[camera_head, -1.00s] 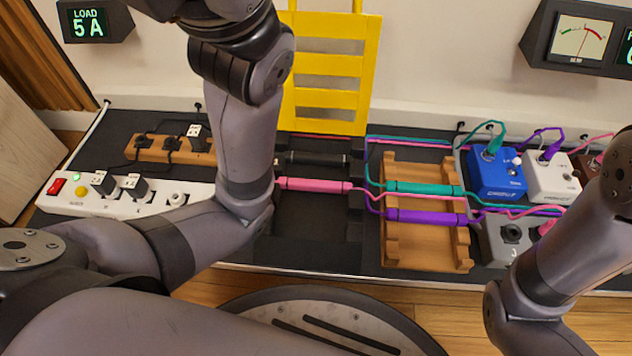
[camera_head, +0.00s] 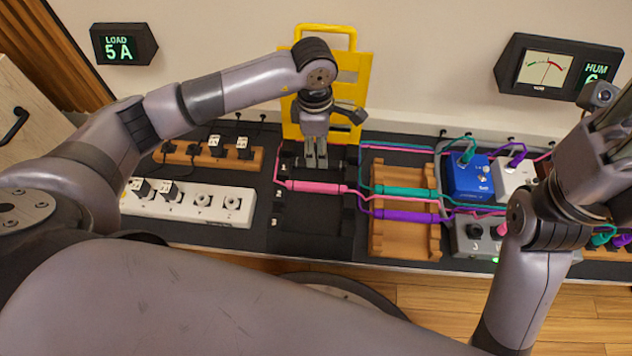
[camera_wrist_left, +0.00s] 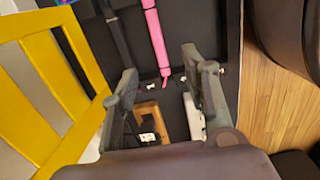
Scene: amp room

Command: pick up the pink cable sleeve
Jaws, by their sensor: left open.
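The pink cable sleeve (camera_head: 317,187) lies across the dark, empty-looking tray (camera_head: 300,222) in the head view. A pink cable runs from its right end toward the pedals. My left gripper (camera_head: 317,163) points down just behind the sleeve, in front of the yellow rack, apart from it and empty. In the left wrist view the pink sleeve (camera_wrist_left: 155,38) shows beyond the open fingers (camera_wrist_left: 160,75). My right gripper (camera_head: 610,150) is partly in view at the right edge; its fingertips are not clear.
Teal (camera_head: 404,192) and purple (camera_head: 405,215) sleeves lie on the wooden cradle (camera_head: 400,245) to the right. Blue (camera_head: 468,178) and white (camera_head: 513,180) pedals stand farther right. A power strip (camera_head: 190,203) is at left. The yellow rack (camera_head: 350,72) stands behind.

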